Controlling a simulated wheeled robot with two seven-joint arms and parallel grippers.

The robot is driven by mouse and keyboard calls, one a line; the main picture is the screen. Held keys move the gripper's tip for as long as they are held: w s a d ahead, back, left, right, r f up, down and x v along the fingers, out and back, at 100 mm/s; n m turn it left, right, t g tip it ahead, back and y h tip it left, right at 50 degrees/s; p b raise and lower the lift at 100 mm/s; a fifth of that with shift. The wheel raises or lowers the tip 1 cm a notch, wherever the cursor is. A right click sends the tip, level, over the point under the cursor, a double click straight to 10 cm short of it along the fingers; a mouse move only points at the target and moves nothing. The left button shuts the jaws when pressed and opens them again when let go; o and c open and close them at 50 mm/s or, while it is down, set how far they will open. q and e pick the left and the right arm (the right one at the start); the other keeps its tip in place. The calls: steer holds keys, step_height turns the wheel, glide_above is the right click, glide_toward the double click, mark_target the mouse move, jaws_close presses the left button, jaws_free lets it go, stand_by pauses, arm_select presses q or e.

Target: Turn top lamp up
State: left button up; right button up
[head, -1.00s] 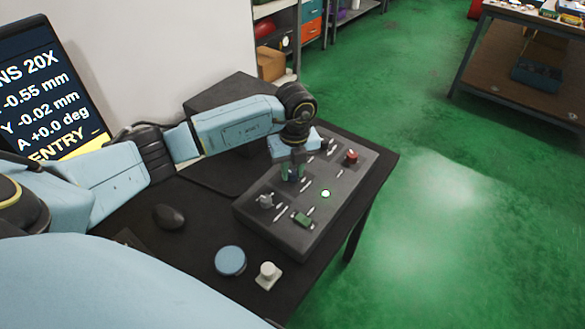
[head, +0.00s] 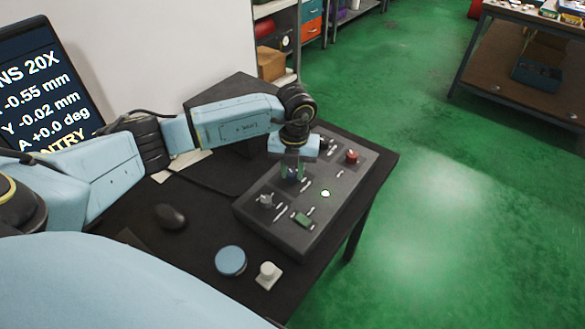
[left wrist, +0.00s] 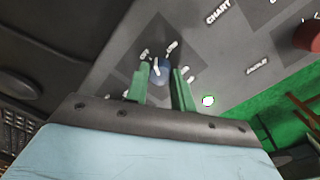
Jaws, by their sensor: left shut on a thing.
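The grey control panel (head: 322,225) lies on the black table. My left gripper (head: 293,175) reaches down over its middle from above. In the left wrist view its green fingers (left wrist: 161,82) are on either side of a dark blue knob (left wrist: 160,68) with a white pointer line, and they are shut on it. White marks surround the knob. My right gripper is not in view.
A mouse (head: 171,216), a blue round lid (head: 230,261) and a white knob piece (head: 268,274) lie on the table.

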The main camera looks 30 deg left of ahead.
arm_select(q)
steer(key=m, duration=0.3)
steer(key=shift+m, duration=0.4)
steer(key=m, duration=0.4)
steer(key=shift+a+b, duration=0.1)
steer(key=shift+b, duration=0.3)
steer(key=shift+m, duration=1.1)
steer(key=shift+m+b, duration=0.35)
steer(key=shift+m, duration=0.55)
steer(key=shift+m+t+b, duration=0.3)
steer(key=shift+m+b, duration=0.15)
steer(key=shift+m, duration=1.65)
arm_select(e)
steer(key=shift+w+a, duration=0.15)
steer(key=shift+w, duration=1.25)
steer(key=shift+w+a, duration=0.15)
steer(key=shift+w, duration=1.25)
arm_select(q)
steer(key=o, duration=1)
